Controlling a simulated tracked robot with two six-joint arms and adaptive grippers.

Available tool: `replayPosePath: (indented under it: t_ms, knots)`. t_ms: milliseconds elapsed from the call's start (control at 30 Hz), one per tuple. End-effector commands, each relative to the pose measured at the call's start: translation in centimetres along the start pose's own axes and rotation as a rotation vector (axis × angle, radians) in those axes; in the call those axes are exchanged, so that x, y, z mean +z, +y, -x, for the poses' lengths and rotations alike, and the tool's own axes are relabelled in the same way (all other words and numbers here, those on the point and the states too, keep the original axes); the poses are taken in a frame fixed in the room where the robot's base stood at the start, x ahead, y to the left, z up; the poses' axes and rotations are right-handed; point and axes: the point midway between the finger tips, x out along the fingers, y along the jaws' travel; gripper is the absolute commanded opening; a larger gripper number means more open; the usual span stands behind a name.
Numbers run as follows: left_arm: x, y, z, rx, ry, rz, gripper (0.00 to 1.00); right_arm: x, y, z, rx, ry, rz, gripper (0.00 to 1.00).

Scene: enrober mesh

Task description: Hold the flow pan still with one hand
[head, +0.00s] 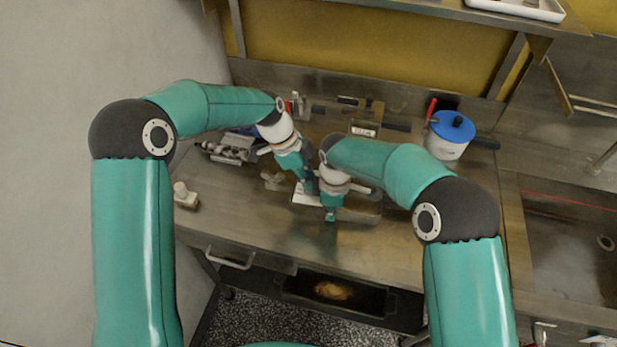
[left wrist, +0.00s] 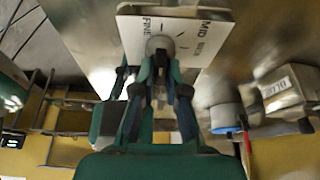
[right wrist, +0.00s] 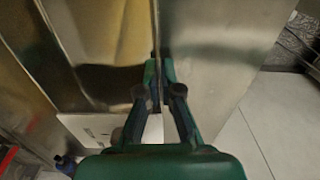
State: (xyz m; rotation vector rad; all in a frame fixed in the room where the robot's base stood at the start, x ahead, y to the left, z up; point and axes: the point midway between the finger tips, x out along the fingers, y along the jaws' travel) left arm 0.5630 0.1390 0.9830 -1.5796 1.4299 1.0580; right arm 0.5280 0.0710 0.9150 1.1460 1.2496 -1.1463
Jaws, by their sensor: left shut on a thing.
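My left gripper (head: 309,187) is shut on a grey round knob (left wrist: 160,44). The knob sits on a white dial plate (left wrist: 206,28) marked FINE and MID; the plate also shows in the head view (head: 301,198). My right gripper (head: 330,216) is just in front and to the right of the left one, pointing down. In the right wrist view its fingertips (right wrist: 159,66) come close together at a thin upright metal edge. Shiny metal, probably the flow pan (right wrist: 205,45), lies around them. I cannot tell whether the fingers grip that edge.
A white pot with a blue lid (head: 452,127) stands at the back right. A metal device (head: 230,148) and a pale knobbed block (head: 184,195) are at the left. The front of the steel counter (head: 270,240) is clear. A sink (head: 575,235) lies at the right.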

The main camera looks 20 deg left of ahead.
Motion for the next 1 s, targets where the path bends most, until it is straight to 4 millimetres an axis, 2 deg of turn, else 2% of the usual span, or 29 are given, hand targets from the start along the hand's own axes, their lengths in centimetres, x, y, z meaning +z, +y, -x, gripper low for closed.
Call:
replayPosePath:
  t_ms: [33,67,200,500,633,767,1000]
  knots:
    - [0.0,0.0,0.1,-0.002,0.001,0.001,0.00,0.0,0.0,0.0,-0.001,0.000,-0.001,0.00]
    - [0.0,0.0,0.1,-0.002,0.001,0.001,0.15,0.0,0.0,0.0,-0.001,0.000,-0.001,0.00]
    - [0.0,0.0,0.1,-0.001,0.001,0.000,0.38,0.0,0.0,0.0,-0.001,0.000,-0.001,0.00]
    - [0.0,0.0,0.1,-0.001,0.000,-0.001,0.38,0.0,0.0,0.0,0.000,0.000,-0.001,0.00]
    - [0.0,-0.1,0.8,-0.003,0.000,-0.001,0.38,0.0,0.0,0.0,0.000,0.000,-0.001,0.00]
    - [0.0,-0.1,2.6,-0.004,0.001,0.000,0.38,0.0,0.0,0.0,0.000,0.000,-0.001,0.00]
    - [0.1,-0.2,7.4,-0.005,0.001,0.000,0.38,0.0,0.0,0.0,0.001,0.000,-0.001,0.00]
